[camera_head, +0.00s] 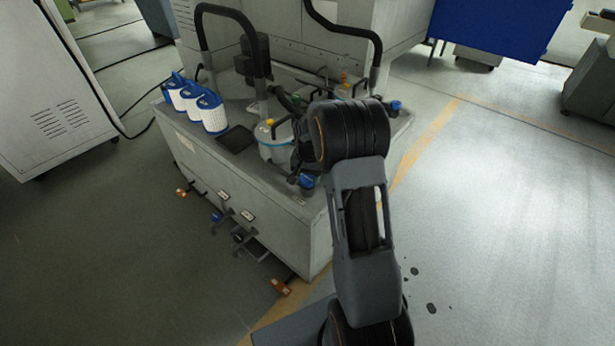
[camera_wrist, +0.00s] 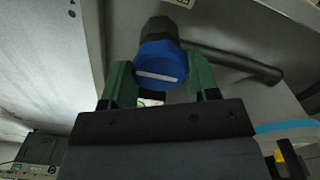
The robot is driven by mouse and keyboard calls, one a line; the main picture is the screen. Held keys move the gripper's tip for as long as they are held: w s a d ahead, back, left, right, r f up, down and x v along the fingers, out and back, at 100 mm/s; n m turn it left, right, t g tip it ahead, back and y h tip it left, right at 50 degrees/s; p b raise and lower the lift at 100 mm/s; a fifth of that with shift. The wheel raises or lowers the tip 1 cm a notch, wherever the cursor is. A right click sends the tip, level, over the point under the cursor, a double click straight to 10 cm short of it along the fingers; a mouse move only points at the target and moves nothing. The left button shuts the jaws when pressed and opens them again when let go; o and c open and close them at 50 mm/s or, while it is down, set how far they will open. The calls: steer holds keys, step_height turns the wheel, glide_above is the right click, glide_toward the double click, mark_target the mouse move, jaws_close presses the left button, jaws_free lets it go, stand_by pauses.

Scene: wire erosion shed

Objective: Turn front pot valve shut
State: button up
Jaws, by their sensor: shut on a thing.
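The front pot valve has a round blue knob (camera_wrist: 160,64) with a white stripe across its face. In the wrist view the stripe lies nearly level, its right end slightly lower. My gripper (camera_wrist: 161,84) has its green fingers on both sides of the knob and is shut on it. In the head view the blue knob (camera_head: 307,181) shows at the front corner of the grey tank unit, beside my wrist. My gripper's fingers are mostly hidden there behind my arm. The front pot (camera_head: 272,146), pale and translucent with a yellow-topped fitting, stands just left of my wrist.
The grey tank unit (camera_head: 255,215) carries several white-and-blue filter cartridges (camera_head: 211,113) at left. A second blue knob (camera_head: 395,106) is at its right rear. Black hoses (camera_head: 205,45) arch above. Floor at right is open.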

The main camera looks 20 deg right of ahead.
mark_target(309, 184)
steer(key=shift+d+r, duration=0.1)
steer(key=o, duration=0.9)
step_height(309, 184, up, 14)
steer(key=shift+f+p, duration=0.15)
steer(key=shift+p, duration=0.8)
steer(key=shift+s+a+r+n+t+p, duration=0.6)
steer(key=shift+s+a+r+n+p, duration=1.05)
steer(key=shift+s+r, duration=1.55)
steer(key=shift+s+a+r+n+t+p, duration=0.8)
steer(key=shift+s+a+r+p, duration=1.5)
steer(key=shift+s, duration=1.9)
steer(key=shift+s+a+r+n+t+p, duration=0.4)
steer(key=shift+s+a+r+n+p, duration=1.6)
steer(key=shift+s, duration=1.7)
